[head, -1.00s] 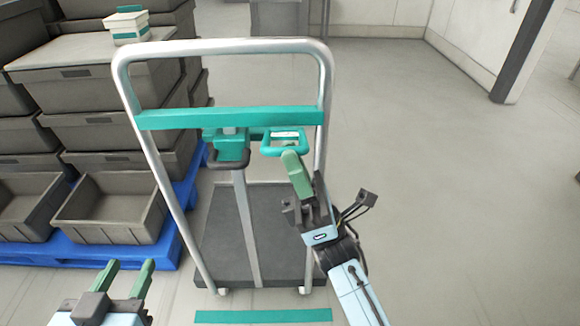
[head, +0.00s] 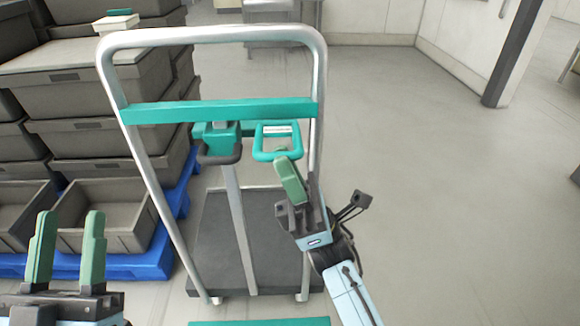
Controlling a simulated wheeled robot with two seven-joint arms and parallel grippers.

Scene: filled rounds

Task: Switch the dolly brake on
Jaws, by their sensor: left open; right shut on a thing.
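The dolly (head: 113,75) stands in front of me, with a tall silver push frame, a green crossbar and a dark deck. A green loop handle (head: 259,143) hangs at the right of the crossbar, with a pale label at its top. Left of it is a green housing with a dark grey loop (head: 222,160). My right gripper (head: 284,158) is shut on the lower bar of the green loop; its fingers hide part of the grip. My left gripper (head: 69,222) is open and empty at the lower left, apart from the dolly.
Grey crates (head: 85,90) are stacked on a blue pallet (head: 150,262) at the left, close to the push frame. A small white and green box (head: 117,22) sits on top. A green floor strip (head: 260,322) lies in front of the dolly. The floor at the right is clear.

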